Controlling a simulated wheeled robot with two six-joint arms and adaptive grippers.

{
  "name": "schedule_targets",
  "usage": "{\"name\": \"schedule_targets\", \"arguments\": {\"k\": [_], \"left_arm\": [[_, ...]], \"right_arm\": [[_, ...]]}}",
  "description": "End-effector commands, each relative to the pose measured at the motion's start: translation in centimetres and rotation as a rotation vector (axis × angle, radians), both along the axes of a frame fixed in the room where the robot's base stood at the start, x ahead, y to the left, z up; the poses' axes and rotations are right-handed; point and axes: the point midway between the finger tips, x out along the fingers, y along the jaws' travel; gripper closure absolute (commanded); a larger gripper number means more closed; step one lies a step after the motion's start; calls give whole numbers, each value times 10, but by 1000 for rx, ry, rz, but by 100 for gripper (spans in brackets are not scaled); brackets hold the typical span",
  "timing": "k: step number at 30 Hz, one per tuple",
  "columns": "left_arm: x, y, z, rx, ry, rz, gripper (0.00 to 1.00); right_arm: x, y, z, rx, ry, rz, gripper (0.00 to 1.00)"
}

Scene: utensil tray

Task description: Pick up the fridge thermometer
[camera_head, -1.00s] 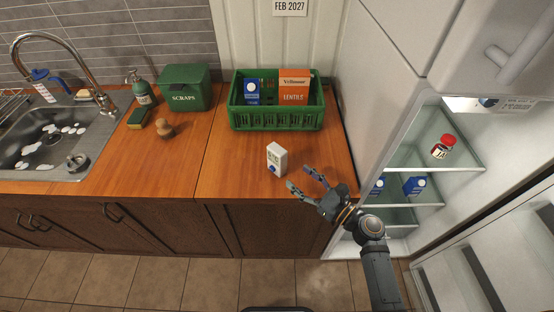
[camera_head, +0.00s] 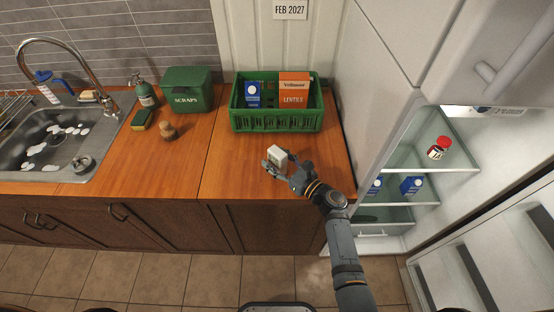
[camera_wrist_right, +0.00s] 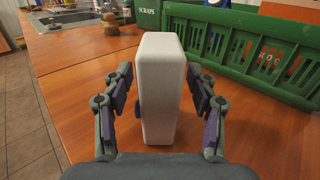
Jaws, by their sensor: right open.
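The fridge thermometer (camera_head: 277,154) is a small white upright block standing on the wooden counter, in front of the green crate. The thermometer's front is partly hidden by the fingers in the head view. My left gripper is not in view.
A green crate (camera_head: 275,124) behind holds a blue-and-white carton (camera_head: 252,95) and an orange lentils box (camera_head: 294,91). A green scraps bin (camera_head: 187,90), brush (camera_head: 168,131) and sink (camera_head: 50,140) are to the left. An open fridge (camera_head: 420,150) is at right.

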Motion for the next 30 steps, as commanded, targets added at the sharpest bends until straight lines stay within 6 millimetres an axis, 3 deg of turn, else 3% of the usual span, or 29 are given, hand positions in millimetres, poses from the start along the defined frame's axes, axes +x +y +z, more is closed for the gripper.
{"name": "schedule_targets", "arguments": {"k": [5, 18, 26, 30], "left_arm": [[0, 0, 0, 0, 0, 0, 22], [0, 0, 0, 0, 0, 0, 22], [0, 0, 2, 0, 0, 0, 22], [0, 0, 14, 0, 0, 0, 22]], "right_arm": [[0, 0, -1, -1, 1, 0, 42], [0, 0, -1, -1, 1, 0, 100], [0, 0, 1, -1, 1, 0, 100], [0, 0, 15, 0, 0, 0, 100]]}}
